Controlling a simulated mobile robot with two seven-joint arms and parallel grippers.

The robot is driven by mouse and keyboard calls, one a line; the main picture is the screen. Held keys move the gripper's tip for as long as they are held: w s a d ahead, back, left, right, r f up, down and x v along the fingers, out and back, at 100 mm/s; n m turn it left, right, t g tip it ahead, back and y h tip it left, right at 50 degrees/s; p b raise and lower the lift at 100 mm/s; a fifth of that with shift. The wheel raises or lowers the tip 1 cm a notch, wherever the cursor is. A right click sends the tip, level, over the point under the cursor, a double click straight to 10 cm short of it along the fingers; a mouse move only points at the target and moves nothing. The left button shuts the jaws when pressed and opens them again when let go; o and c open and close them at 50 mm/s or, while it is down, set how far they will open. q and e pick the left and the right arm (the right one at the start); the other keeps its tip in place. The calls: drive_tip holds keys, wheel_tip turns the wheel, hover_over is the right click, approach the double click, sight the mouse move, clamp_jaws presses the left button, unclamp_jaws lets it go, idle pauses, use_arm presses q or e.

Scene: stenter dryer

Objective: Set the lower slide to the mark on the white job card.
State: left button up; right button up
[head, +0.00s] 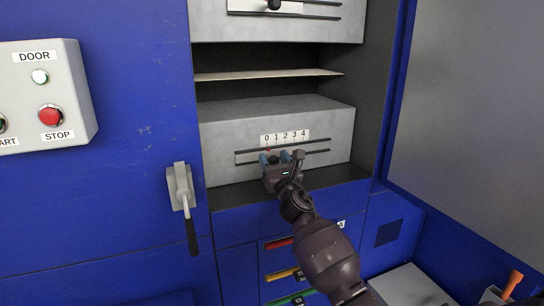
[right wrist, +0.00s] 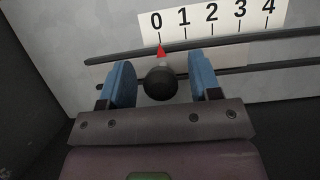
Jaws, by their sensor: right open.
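The lower slide has a black ball knob (right wrist: 161,83) and a red pointer (right wrist: 161,51), which stands at or very near 0 on the white scale (right wrist: 212,18) numbered 0 to 4. In the head view the lower scale (head: 285,136) is on the grey lower panel, above two dark rails. My right gripper (head: 281,157) is at the slide's left part. In the right wrist view its blue fingers (right wrist: 161,84) are open, one on each side of the knob, with gaps between. I cannot make out the white job card. My left gripper is not in view.
An upper slide knob (head: 274,4) is at the top edge. A thin shelf (head: 268,75) lies between the panels. A grey lever (head: 183,190) and a control box with a red stop button (head: 50,114) are left. Coloured handles (head: 280,243) are below, partly behind my arm.

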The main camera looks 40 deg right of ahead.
drive_tip(key=shift+x, duration=0.9)
